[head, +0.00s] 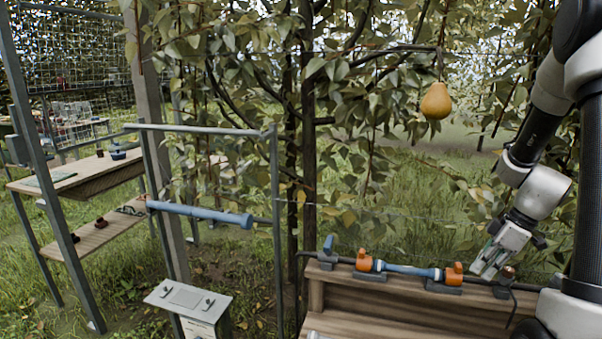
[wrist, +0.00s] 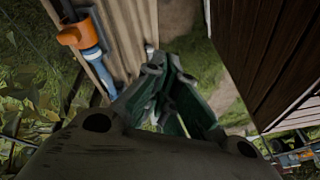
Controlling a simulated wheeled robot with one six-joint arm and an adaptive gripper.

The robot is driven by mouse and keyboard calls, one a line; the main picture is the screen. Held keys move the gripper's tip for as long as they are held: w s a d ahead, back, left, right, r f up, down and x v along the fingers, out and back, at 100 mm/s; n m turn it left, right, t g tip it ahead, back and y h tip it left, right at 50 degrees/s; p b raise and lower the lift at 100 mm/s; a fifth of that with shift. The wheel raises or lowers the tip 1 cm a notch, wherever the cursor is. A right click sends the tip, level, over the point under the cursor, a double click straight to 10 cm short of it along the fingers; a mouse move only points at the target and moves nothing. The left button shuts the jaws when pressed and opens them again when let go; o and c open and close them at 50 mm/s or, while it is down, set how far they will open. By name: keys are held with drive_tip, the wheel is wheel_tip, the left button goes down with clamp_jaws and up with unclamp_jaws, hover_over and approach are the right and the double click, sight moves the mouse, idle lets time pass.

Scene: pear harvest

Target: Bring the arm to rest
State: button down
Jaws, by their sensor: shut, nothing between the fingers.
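My gripper (head: 488,265) hangs at the lower right in the head view, pointing down at the right end of the wooden bench. Its green-padded fingers also show in the wrist view (wrist: 172,100), drawn together with nothing held between them. My arm comes down from the upper right and bends at the wrist. A yellow pear (head: 436,101) hangs from a branch at the upper right, well above and left of my gripper.
A wooden bench (head: 400,312) carries a blue pipe with orange valves (head: 453,274), close left of my gripper. A metal frame (head: 276,200) with a blue tube (head: 200,213) stands left of the tree. A grey box (head: 188,299) and wooden shelves (head: 95,238) are further left.

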drive_tip(key=s+a+r+m+t+h, duration=0.1)
drive_tip(key=s+a+r+m, duration=0.3)
drive_tip(key=s+r, duration=0.5)
drive_tip(key=s+a+r+m+t+h, duration=0.2)
drive_tip(key=s+a+r+m, duration=0.3)
drive_tip(key=r, duration=0.8)
drive_tip(key=s+m, duration=0.2)
drive_tip(key=s, duration=0.1)
drive_tip(key=shift+s+a+t+h, duration=0.25)
drive_tip(key=shift+s+t+h, duration=0.05)
drive_tip(key=shift+s+h, duration=0.1)
